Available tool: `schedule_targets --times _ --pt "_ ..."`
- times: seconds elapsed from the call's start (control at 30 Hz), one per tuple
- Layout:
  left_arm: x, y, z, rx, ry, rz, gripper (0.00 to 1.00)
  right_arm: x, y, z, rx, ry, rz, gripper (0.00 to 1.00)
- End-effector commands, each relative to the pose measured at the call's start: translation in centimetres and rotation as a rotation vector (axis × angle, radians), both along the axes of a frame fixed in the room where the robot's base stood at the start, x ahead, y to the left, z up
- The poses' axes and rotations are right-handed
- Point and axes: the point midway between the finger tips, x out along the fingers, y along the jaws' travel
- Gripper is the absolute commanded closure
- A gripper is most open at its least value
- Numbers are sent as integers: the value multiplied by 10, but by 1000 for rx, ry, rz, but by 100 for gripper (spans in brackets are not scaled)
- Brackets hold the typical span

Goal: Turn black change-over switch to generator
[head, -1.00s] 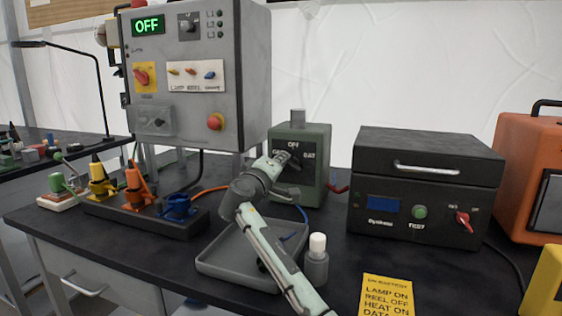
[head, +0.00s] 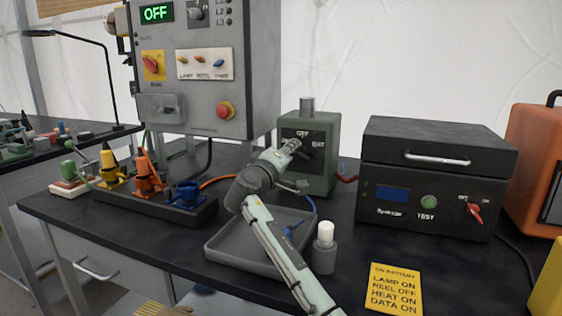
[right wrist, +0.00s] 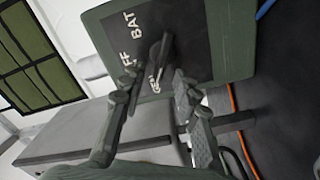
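The black change-over switch (right wrist: 165,58) is on the dark front plate of a green box (head: 310,180). In the right wrist view its handle lies along the line between the BAT and GEN lettering, with OFF to one side. Its lower end reaches the partly covered GEN lettering. My right gripper (head: 291,146) is at the switch. In the right wrist view the gripper (right wrist: 160,82) is open, its fingers apart on either side of the handle's lower end. I cannot tell whether they touch it. In the head view the gripper partly covers the switch. My left gripper is not in view.
A black tester box (head: 430,180) is right of the green box. A grey control cabinet (head: 205,80) with an OFF display is left. A yellow card (head: 394,290) lies in front.

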Motion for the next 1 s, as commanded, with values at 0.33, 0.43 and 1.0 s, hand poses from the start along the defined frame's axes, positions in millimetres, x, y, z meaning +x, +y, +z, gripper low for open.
schedule_targets --times 0.33,0.43,1.0 --pt "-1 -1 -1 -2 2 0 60 -70 23 -2 3 4 2 69" --pt "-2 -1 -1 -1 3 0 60 -85 28 -2 1 3 2 69" --pt "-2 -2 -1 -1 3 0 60 -100 32 -1 0 4 0 69"
